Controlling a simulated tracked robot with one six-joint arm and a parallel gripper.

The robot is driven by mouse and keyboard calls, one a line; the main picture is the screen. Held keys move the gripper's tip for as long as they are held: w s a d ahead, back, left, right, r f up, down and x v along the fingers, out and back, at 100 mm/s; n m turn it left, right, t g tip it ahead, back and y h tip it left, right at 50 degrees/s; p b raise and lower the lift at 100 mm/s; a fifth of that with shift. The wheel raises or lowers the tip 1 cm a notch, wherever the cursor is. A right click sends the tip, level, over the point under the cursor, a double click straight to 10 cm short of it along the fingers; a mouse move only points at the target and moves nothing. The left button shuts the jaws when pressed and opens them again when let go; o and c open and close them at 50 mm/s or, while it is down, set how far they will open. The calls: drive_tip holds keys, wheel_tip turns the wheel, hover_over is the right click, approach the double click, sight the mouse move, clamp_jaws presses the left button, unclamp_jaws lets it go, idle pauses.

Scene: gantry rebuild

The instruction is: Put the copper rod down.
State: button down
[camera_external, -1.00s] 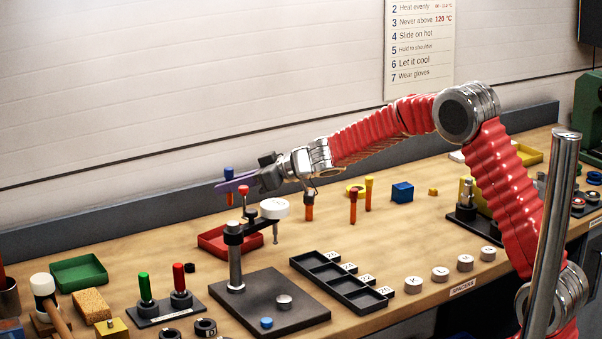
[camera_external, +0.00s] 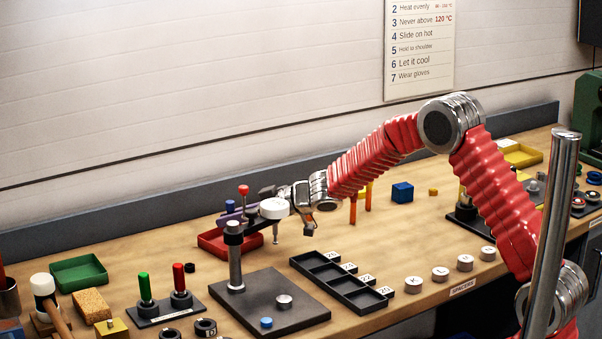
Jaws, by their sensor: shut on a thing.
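The rod looks upright.
A black fixture plate (camera_external: 262,305) with a metal post stands in front of my gripper. Orange pegs (camera_external: 368,197) and a blue block (camera_external: 402,192) stand to the right. A green tray (camera_external: 79,273) is at the left. A black compartment rack (camera_external: 340,282) lies in front.

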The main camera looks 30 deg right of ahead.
drive_tip(key=shift+f, duration=0.45)
drive_tip(key=c, duration=1.8)
unclamp_jaws()
drive_tip(key=shift+f, duration=0.1)
drive_tip(key=shift+s+d+r, duration=0.35)
drive_tip(key=shift+s+d, duration=0.05)
drive_tip(key=shift+s, duration=0.05)
drive_tip(key=v, duration=1)
drive_tip(key=shift+s+d, duration=0.2)
drive_tip(key=shift+s, duration=0.1)
drive_tip(key=shift+r, duration=0.1)
